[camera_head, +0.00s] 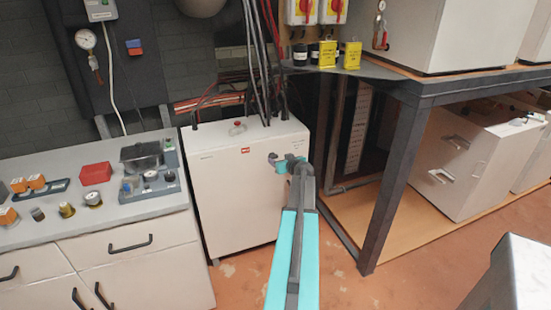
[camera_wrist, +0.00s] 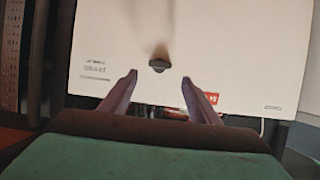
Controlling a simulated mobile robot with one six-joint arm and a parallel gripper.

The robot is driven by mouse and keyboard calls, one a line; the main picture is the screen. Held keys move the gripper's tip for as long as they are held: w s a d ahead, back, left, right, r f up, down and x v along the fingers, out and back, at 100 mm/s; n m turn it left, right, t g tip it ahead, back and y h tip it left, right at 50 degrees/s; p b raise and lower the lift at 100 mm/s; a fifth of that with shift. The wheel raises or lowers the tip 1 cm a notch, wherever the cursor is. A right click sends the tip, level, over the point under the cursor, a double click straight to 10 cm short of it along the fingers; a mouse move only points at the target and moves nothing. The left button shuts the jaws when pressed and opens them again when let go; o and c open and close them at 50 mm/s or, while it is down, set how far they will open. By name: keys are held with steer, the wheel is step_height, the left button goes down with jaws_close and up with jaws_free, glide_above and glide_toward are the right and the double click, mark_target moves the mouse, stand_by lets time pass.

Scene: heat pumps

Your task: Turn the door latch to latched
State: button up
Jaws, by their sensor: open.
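The door latch (camera_wrist: 159,66) is a small dark knob on the front of the white cabinet (camera_wrist: 220,45), seen in the wrist view. It looks wider than tall, but its exact turn position is hard to tell. In the head view the latch (camera_head: 272,157) shows as a small grey piece on the upper right of the cabinet front (camera_head: 240,190). My gripper (camera_wrist: 159,78) is open and empty, with a fingertip to either side below the latch in the wrist picture. In the head view my gripper (camera_head: 283,163) is close to the cabinet front, just right of the latch.
A counter (camera_head: 110,225) with gauges and a red box (camera_head: 96,173) stands at left. Black cables (camera_head: 262,60) rise from the cabinet top. A dark-framed bench (camera_head: 395,180) stands close at right. Open reddish floor (camera_head: 345,290) lies in front.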

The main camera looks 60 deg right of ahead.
mark_target(273, 156)
steer(key=shift+p+x, duration=0.8)
steer(key=shift+x, duration=2.3)
